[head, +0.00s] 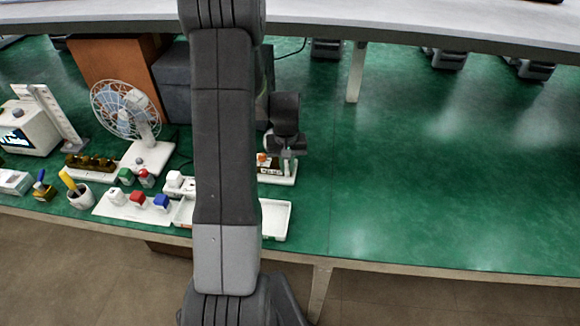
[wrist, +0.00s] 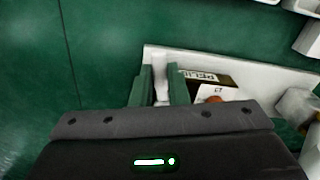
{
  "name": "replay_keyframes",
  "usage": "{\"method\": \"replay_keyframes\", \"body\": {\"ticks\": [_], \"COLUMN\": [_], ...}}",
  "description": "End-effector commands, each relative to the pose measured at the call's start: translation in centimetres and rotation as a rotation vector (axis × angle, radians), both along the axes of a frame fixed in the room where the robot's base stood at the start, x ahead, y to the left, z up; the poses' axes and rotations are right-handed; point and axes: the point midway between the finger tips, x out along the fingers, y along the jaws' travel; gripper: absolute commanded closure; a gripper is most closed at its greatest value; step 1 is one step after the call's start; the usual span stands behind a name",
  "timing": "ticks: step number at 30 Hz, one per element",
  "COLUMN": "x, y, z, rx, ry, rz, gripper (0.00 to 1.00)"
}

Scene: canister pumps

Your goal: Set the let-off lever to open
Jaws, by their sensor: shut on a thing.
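The pump unit shows in the wrist view as a pale base plate (wrist: 235,68) with a dark, labelled part (wrist: 215,86) and an orange-brown knob (wrist: 213,99). A slim whitish piece, which looks like the let-off lever (wrist: 161,92), stands between the green fingers of my gripper (wrist: 160,80). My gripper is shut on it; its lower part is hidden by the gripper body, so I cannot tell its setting. In the head view my gripper (head: 288,160) is at the right end of the pump unit (head: 280,178), and my arm hides part of its left side.
A white tray (head: 276,221) lies in front of the pump unit. Left of my arm stand a fan (head: 126,109), a board (head: 120,208) with coloured blocks, and pen cups. The green bench (head: 430,190) is clear on the right. A raised shelf (head: 420,25) crosses behind.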

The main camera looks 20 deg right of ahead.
Motion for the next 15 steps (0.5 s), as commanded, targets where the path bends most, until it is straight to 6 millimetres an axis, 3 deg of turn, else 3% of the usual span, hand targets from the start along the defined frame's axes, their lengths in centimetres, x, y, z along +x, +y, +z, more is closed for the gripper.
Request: {"method": "replay_keyframes", "body": {"ticks": [15], "x": [1.4], "y": [2.1], "z": [-0.1], "rx": [-0.001], "ry": [-0.002], "rz": [-0.473], "gripper": [1.00]}}
